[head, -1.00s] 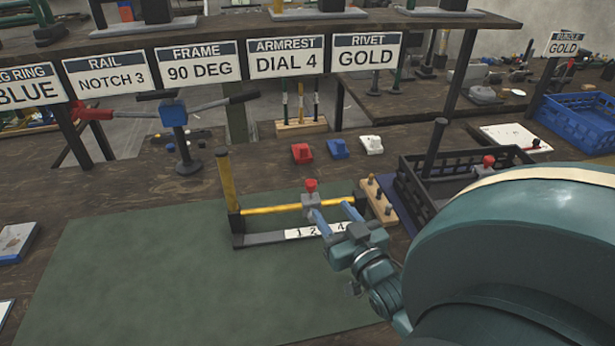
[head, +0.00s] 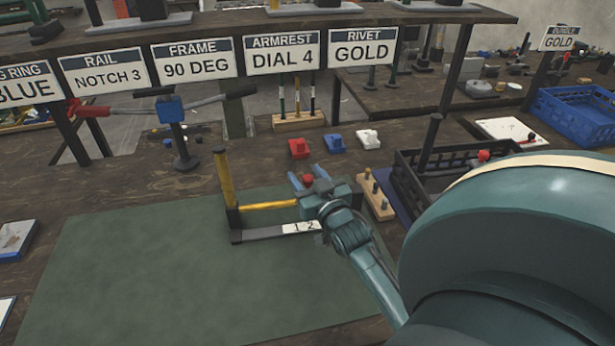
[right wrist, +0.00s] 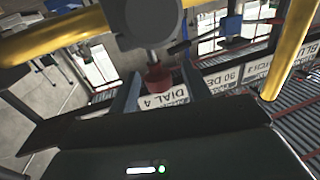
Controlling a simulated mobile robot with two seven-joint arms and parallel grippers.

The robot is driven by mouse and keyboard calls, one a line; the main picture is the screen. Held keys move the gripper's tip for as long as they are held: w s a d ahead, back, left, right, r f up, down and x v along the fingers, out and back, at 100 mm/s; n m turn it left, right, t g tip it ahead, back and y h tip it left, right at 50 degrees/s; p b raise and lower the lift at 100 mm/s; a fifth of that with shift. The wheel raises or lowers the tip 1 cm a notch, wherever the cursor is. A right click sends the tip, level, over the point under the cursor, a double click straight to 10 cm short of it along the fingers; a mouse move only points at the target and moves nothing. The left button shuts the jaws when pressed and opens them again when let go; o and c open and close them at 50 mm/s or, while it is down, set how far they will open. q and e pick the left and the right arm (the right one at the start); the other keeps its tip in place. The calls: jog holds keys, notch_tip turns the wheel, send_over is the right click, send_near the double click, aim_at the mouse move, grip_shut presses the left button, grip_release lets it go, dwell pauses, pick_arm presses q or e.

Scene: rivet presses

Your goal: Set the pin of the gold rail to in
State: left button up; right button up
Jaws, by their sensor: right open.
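The gold rail (head: 270,205) runs level above a dark base with a white number strip (head: 300,227) on the green mat. A gold post (head: 224,180) stands at its left end. The pin's red knob (head: 308,180) is at the grey slider on the rail. In the right wrist view the knob (right wrist: 158,78) sits on a short metal stem from the grey slider block (right wrist: 150,22). My right gripper (head: 308,176) is open, its blue fingers on either side of the knob, and hides most of the slider and the rail's right end. Contact cannot be told.
A wooden block with pegs (head: 376,197) and a black crate (head: 405,185) stand close right of the rail. Red (head: 299,148), blue (head: 334,143) and white (head: 368,139) small parts lie behind. The green mat (head: 170,270) is clear at front left.

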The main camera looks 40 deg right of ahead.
grip_shut()
dwell(0.3)
notch_tip(320, 180, down, 2)
jog(key=shift+f+b, duration=0.1)
jog(key=shift+b, duration=0.25)
grip_release()
jog(key=shift+s, duration=0.1)
jog(key=b+v, duration=0.1)
jog(key=v, duration=1.2)
dwell(0.4)
